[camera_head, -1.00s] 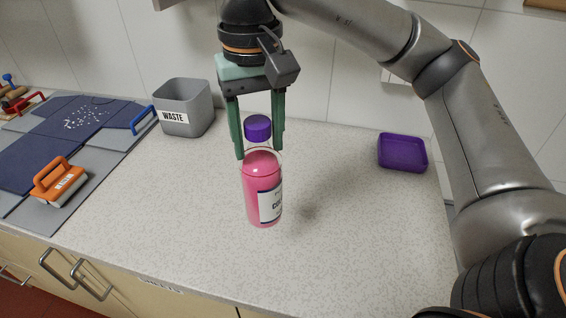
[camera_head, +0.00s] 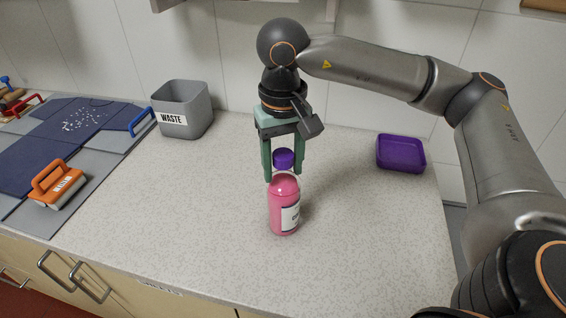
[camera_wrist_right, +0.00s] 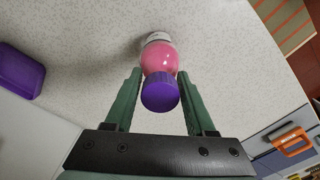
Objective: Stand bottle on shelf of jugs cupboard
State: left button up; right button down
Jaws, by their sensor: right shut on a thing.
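The bottle (camera_head: 284,206) has a clear body with pink liquid, a white label and a purple cap. It is upright over the pale speckled counter; I cannot tell whether its base touches. My right gripper (camera_head: 283,178) points down from above, shut on the bottle, its green fingers on both sides of the upper part. In the right wrist view the purple cap (camera_wrist_right: 160,92) sits between the fingers. My left gripper is not in view. I cannot identify the jugs cupboard or its shelf in these frames.
A grey waste bin (camera_head: 182,108) stands at the back left and a purple tray (camera_head: 401,153) at the back right. An orange-handled brush (camera_head: 57,185) lies on the grey and blue boards at left. Cabinet fronts with metal handles (camera_head: 88,281) are below the counter's front edge.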

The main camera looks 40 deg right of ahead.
jog(key=shift+c, duration=1)
grip_release()
